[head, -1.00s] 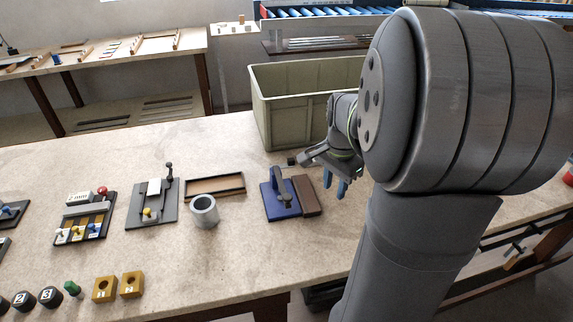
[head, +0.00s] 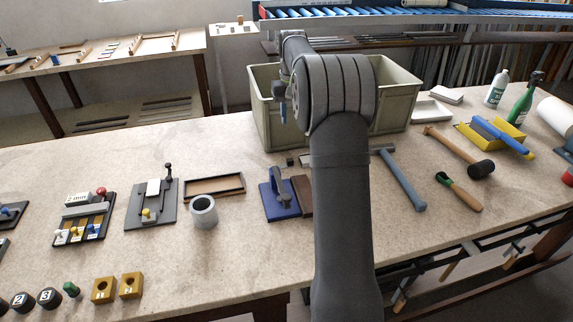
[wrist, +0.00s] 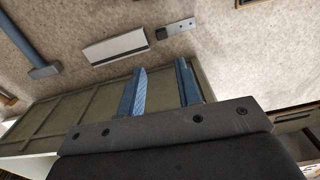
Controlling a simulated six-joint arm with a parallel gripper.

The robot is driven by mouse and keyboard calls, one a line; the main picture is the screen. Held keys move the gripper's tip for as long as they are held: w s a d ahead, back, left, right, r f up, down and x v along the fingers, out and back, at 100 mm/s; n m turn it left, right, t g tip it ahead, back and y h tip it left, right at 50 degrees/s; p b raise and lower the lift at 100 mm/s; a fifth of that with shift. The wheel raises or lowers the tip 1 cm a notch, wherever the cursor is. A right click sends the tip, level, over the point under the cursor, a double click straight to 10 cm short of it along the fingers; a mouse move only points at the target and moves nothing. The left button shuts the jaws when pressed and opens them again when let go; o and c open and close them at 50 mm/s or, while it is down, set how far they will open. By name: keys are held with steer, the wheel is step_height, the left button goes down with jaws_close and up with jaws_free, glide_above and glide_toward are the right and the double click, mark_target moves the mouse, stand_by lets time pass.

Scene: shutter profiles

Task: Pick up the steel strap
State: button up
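My gripper (wrist: 161,66) is open and empty in the wrist view, its two blue fingers apart. In the head view my gripper (head: 282,106) hangs over the left end of the green bin, partly hidden by my arm. A small flat metal strip with a dark end, which looks like the steel strap (wrist: 180,27), lies on the bench beyond the fingertips in the wrist view. A longer pale grey bar (wrist: 115,48) lies left of it, apart. In the head view, my arm hides part of this area.
The green bin (head: 395,104) stands at the bench's back edge, below my gripper. A hammer (head: 403,183) lies right of my arm. A blue fixture (head: 281,205) with a brown block (head: 303,194) is in front. A mallet (head: 455,148) lies farther right.

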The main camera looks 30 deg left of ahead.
glide_above(290, 160)
steer(key=f, duration=1.2)
steer(key=shift+s, duration=0.2)
steer(key=shift+w+d+f, duration=0.1)
steer(key=shift+w+f, duration=0.05)
steer(key=shift+f, duration=2.5)
jaws_close()
steer(key=shift+r, duration=0.1)
